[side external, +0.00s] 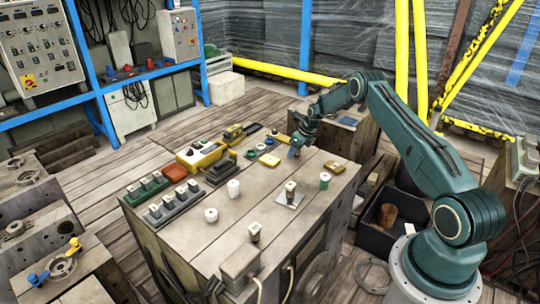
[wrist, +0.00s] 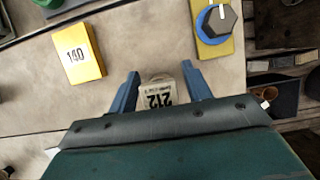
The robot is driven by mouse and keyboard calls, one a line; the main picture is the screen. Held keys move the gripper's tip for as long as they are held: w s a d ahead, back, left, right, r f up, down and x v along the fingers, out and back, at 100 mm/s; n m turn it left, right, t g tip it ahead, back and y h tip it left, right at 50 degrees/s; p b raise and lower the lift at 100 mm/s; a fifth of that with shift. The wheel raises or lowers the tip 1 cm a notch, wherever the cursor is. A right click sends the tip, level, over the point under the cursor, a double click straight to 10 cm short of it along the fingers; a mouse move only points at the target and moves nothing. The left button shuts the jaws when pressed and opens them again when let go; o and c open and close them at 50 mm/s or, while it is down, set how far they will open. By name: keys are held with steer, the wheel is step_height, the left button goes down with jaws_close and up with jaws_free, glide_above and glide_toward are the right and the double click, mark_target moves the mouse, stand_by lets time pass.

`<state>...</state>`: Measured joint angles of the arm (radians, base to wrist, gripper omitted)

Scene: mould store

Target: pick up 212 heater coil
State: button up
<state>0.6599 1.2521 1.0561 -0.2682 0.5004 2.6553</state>
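The 212 heater coil (wrist: 158,94) is a pale piece with a black "212" label, upside down in the wrist view. It lies between the two blue fingers of my gripper (wrist: 160,82), close to both. The fingers are spread, one on each side, and I see no clear grip on it. Its lower part is hidden by my gripper body. In the side external view my gripper (side external: 295,151) is low over the far right part of the wooden bench (side external: 190,237); I cannot make out the coil there.
A yellow block marked "140" (wrist: 83,52) lies to the left in the wrist view. A yellow plate with a blue and grey knob (wrist: 216,20) is at upper right. White cylinders (side external: 233,188) and a green one (side external: 325,181) stand on the bench. A dark bin (side external: 372,237) stands beside it.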

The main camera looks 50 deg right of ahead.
steer(key=c, duration=0.9)
steer(key=shift+r, duration=0.2)
step_height(320, 180, up, 20)
steer(key=shift+f, duration=0.1)
stand_by(0.4)
